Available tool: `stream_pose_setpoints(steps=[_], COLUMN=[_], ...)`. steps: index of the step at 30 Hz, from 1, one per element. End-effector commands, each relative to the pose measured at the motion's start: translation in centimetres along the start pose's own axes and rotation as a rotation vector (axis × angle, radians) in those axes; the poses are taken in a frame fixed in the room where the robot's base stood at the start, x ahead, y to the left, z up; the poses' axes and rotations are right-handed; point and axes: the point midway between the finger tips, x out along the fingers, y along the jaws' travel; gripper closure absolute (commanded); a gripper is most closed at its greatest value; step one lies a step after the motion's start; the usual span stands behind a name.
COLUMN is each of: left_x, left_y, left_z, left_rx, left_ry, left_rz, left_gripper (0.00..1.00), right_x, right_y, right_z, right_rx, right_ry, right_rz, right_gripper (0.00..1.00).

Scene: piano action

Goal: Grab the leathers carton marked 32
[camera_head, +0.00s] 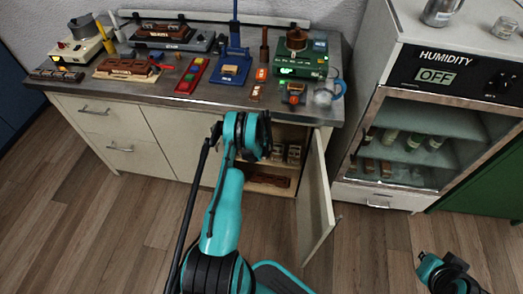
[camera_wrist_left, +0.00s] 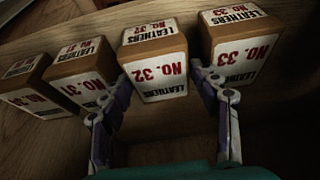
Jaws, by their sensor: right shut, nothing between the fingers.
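The leathers carton marked No. 32 (camera_wrist_left: 155,62) is a small tan carton with white labels and red print. In the left wrist view it stands in a row with other leathers cartons. My left gripper (camera_wrist_left: 162,85) is open, with one finger by the carton's left side and the other past its right side, in front of carton No. 33's near left edge. In the head view my left gripper is hidden at the open cabinet. My right gripper (camera_head: 447,272) is at the lower right, over the floor, shut and empty.
Carton No. 33 (camera_wrist_left: 238,48) is close on the right; carton No. 31 (camera_wrist_left: 82,75) is on the left, with another beyond. The open cabinet door (camera_head: 316,203) stands right of my left arm. The workbench (camera_head: 215,92) above holds many tools. A humidity cabinet (camera_head: 433,103) is at right.

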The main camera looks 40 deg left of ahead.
Motion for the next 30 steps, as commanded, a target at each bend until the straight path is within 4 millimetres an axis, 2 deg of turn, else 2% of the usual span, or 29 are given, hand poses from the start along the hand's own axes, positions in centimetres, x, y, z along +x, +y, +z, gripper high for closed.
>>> stream_pose_setpoints(steps=[1, 4, 5, 17, 30], left_x=[0.0, 0.0, 0.0, -0.2, -1.8], left_y=[0.0, 0.0, 0.0, 0.0, 0.7], left_z=[0.0, 0.0, 0.0, -0.1, -1.3], left_rx=[0.000, 0.000, 0.000, 0.000, 0.004], left_ry=[0.000, 0.000, 0.000, 0.000, 0.000], left_rz=[0.000, 0.000, 0.000, 0.000, 0.001], left_gripper=[0.44, 0.70, 0.74, 0.74, 0.74], right_x=[0.0, 0.0, 0.0, 0.0, -0.2], right_y=[0.0, 0.0, 0.0, 0.0, 0.0], right_z=[0.0, 0.0, 0.0, 0.0, -0.2], right_rx=[0.000, 0.000, 0.000, 0.000, 0.000], right_ry=[0.000, 0.000, 0.000, 0.000, 0.000], right_rz=[0.000, 0.000, 0.000, 0.000, 0.000], right_gripper=[1.00, 1.00, 1.00, 1.00, 1.00])
